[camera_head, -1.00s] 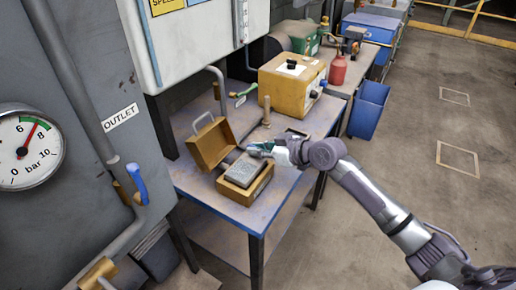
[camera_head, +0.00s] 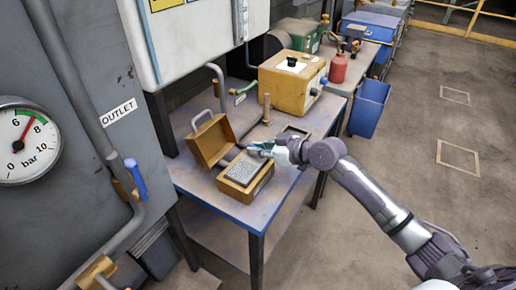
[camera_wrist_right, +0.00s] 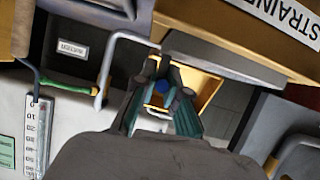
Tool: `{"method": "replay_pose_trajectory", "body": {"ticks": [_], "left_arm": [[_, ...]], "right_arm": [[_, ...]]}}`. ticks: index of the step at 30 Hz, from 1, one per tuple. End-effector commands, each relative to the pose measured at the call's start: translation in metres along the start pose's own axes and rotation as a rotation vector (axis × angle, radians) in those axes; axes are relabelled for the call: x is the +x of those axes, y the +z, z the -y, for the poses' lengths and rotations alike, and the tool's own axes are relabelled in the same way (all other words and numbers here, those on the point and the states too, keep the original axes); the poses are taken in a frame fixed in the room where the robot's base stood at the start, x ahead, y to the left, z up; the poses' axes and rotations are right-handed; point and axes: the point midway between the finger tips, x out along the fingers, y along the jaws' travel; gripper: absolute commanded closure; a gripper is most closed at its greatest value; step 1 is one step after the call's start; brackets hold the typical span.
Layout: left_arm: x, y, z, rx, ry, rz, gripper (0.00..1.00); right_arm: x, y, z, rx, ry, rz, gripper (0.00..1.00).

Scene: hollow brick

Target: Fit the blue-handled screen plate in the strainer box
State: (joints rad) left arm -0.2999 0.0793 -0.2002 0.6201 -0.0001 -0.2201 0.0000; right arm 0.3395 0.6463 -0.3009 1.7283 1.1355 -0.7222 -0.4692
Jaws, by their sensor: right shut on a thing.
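The ochre strainer box (camera_head: 258,190) stands on the blue-edged table with its lid (camera_head: 210,142) tipped open at the back left. The grey screen plate (camera_head: 243,171) lies within the box's opening, with the ochre rim showing around it; I cannot tell whether it is fully seated. My right gripper (camera_head: 264,150) is at the plate's far right edge, shut on its handle. In the right wrist view the fingers (camera_wrist_right: 160,98) close around a small blue part, the handle (camera_wrist_right: 161,86). The fingers hide most of the handle. My left gripper is out of view.
An ochre control box (camera_head: 290,82) stands farther back on the table (camera_head: 215,203). An upright post (camera_head: 267,108) and a dark tray (camera_head: 296,132) are near the strainer box. A pipe and gauge (camera_head: 26,146) are at left.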

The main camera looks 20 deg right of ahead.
Motion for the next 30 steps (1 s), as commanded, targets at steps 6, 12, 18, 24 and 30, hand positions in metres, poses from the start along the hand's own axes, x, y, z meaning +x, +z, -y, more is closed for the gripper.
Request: {"method": "replay_pose_trajectory", "body": {"ticks": [6,12,18,24,30], "left_arm": [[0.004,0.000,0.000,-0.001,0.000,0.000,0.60],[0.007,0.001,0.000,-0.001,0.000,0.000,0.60],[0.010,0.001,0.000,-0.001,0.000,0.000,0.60],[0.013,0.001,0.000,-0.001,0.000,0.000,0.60],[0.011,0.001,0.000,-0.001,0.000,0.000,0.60]], "right_arm": [[0.002,0.004,0.000,0.000,0.000,-0.001,1.00],[0.003,0.007,0.000,0.000,0.000,-0.001,1.00],[0.004,0.011,0.000,0.000,0.000,-0.001,1.00],[0.006,0.014,0.000,0.000,0.000,-0.001,1.00],[0.005,0.013,0.000,0.000,0.000,-0.001,0.59]]}}
